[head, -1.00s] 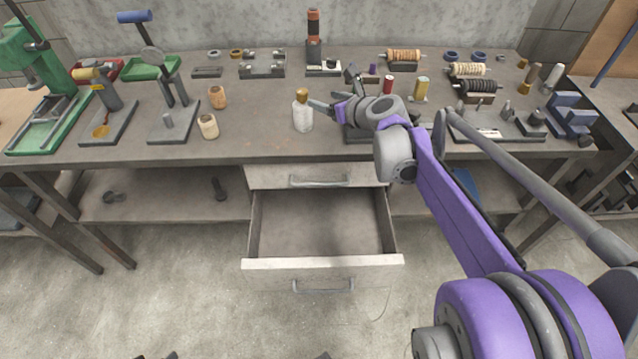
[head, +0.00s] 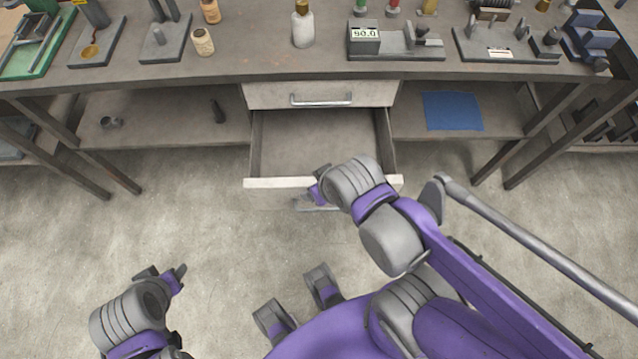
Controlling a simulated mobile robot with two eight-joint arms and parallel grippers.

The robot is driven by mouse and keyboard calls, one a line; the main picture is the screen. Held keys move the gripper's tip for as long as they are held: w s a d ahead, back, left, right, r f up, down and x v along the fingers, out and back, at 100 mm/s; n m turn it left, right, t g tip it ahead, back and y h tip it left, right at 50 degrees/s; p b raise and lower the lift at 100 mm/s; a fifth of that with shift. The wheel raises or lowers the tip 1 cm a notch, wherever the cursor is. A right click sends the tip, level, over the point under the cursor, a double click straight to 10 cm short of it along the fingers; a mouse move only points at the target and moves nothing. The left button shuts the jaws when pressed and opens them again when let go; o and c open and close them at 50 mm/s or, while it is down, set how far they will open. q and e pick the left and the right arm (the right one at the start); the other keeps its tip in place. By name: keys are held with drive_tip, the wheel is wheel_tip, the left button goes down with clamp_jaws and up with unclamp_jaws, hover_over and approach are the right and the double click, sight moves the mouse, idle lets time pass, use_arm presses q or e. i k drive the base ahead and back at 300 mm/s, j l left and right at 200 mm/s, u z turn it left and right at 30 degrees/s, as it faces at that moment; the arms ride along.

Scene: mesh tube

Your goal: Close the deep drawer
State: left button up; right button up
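The deep drawer (head: 270,184) is the lower one under the bench. It stands pulled out and its inside looks empty. My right gripper (head: 312,190) is at the drawer's front panel, close to its handle (head: 318,208); the wrist hides part of the panel and handle. I cannot tell whether it touches, or how its fingers stand. My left gripper (head: 172,274) is low at the left, over the floor and away from the drawer. Its fingers show only in part.
A shut shallow drawer (head: 270,96) with a handle sits just above. The workbench (head: 250,62) carries a white bottle (head: 302,28), a device with a display (head: 365,38) and several tools. A blue sheet (head: 452,111) lies on the lower shelf. The floor before the drawer is clear.

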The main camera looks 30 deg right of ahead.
sight(288, 145)
drive_tip(key=k+l+z, duration=0.1)
drive_tip(key=z, duration=0.95)
drive_tip(key=l, duration=0.2)
drive_tip(key=k+l, duration=0.15)
drive_tip(key=l, duration=0.1)
